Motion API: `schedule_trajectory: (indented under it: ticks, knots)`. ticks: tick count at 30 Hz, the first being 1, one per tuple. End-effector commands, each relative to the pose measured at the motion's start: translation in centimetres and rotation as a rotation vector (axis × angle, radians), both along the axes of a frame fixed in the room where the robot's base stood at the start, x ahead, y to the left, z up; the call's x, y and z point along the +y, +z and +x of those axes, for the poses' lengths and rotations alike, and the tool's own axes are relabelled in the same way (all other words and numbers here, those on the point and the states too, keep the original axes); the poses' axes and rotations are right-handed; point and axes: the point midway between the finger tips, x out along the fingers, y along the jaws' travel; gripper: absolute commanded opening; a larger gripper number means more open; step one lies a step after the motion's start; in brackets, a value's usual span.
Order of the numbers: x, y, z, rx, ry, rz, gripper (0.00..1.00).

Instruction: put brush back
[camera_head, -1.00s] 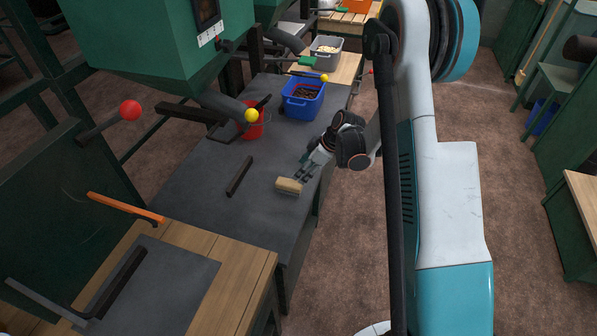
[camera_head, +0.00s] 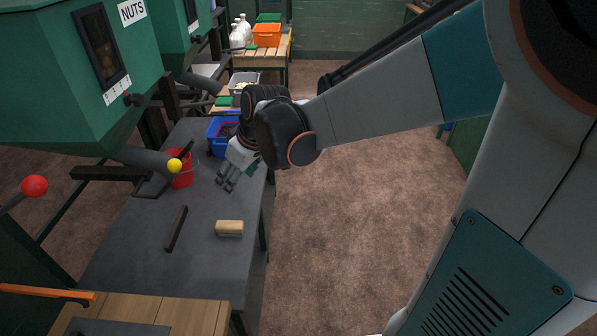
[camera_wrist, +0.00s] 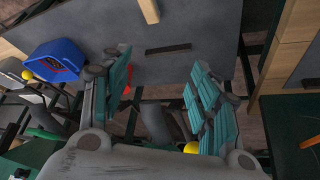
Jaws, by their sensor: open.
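The brush (camera_head: 229,227), a small tan block with a pale lower edge, lies on the dark grey tabletop (camera_head: 205,262) near its right edge. In the wrist view it shows at the top edge (camera_wrist: 149,10), partly cut off. My gripper (camera_head: 225,184) is open and empty above the table, beyond the brush and apart from it. In the wrist view its two teal-padded fingers (camera_wrist: 160,72) are spread wide with nothing between the pads.
A dark bar (camera_head: 176,228) lies left of the brush. A red bucket (camera_head: 182,178) stands under a chute with a yellow ball (camera_head: 174,166). A blue bin (camera_head: 215,136) stands behind my gripper. A green hopper labelled NUTS (camera_head: 60,80) overhangs the left. Floor right of the table is clear.

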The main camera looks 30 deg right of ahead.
Motion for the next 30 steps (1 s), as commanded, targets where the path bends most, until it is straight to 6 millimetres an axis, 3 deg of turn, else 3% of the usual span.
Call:
schedule_trajectory:
  ticks: [1, 9, 18, 24, 30]
  knots:
    - [0.5, 1.0, -2.1, -0.006, -0.024, -0.001, 0.56]
    - [1.2, 4.3, -8.9, -0.048, -0.187, 0.008, 0.56]
    - [1.3, 5.3, -15.8, -0.110, -0.344, 0.036, 0.56]
    - [1.2, 5.1, -18.0, -0.138, -0.401, 0.052, 0.56]
    - [1.2, 5.1, -18.4, -0.144, -0.413, 0.056, 0.56]
